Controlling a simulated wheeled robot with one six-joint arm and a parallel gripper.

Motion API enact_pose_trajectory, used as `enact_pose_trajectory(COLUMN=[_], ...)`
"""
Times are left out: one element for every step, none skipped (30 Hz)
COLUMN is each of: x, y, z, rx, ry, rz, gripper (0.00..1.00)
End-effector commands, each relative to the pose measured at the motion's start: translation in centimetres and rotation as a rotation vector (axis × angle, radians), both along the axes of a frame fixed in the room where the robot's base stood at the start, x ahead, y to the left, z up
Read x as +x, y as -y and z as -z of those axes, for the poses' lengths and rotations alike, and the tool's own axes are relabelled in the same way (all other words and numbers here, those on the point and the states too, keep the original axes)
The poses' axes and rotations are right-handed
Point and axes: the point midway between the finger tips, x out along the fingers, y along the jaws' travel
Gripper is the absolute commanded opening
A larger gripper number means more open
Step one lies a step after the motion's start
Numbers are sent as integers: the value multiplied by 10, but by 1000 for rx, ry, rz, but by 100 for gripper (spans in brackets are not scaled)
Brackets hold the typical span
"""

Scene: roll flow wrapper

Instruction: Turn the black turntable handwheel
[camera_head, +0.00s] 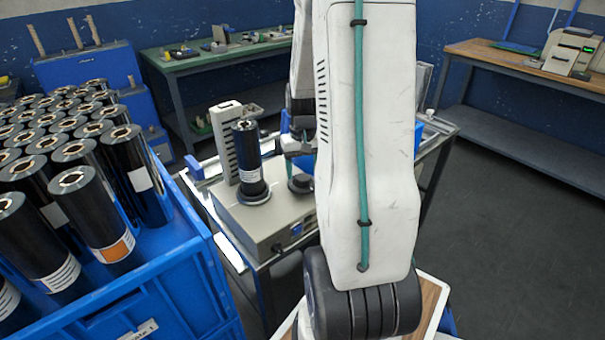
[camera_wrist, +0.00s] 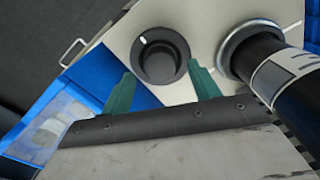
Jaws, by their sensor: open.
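The black turntable handwheel (camera_wrist: 160,58) is a round knob with a white mark on its rim. It sits on the pale top of the wrapper machine and also shows in the head view (camera_head: 300,184), just below my gripper (camera_head: 298,150). In the wrist view my gripper (camera_wrist: 160,88) is open, with one green finger on each side of the handwheel's near edge. I cannot tell whether the fingers touch it. A black roll (camera_head: 248,158) with a white label stands upright on the turntable, left of the handwheel; it also shows in the wrist view (camera_wrist: 296,98), close to the right finger.
A blue crate (camera_head: 150,300) full of upright black rolls stands at the left. The machine box (camera_head: 265,222) rests on a metal-framed table. A green workbench (camera_head: 215,62) and a wooden bench (camera_head: 520,70) line the walls. The floor at the right is clear.

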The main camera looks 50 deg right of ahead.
Motion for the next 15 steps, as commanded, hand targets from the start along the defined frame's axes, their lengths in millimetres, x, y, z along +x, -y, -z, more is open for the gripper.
enact_pose_trajectory(x=[0,0,0,0,0,0,0,0,0,0,0,0,0,0,0], y=[0,0,-1,0,0,0,0,0,0,0,0,0,0,0,0], z=[7,10,14,16,18,19,20,21,21,21,21,21,21,21,21], rx=[1,1,2,1,1,0,0,0,0,0,0,0,0,-1,-1], ry=[-2,-2,-2,-2,-1,0,0,0,0,0,0,0,0,1,1], rz=[0,0,0,0,0,0,0,0,-1,-1,-1,-1,-1,-1,-1], gripper=[61,61,61,61,61,61,61,61,61,61,61,61,61,61,55])
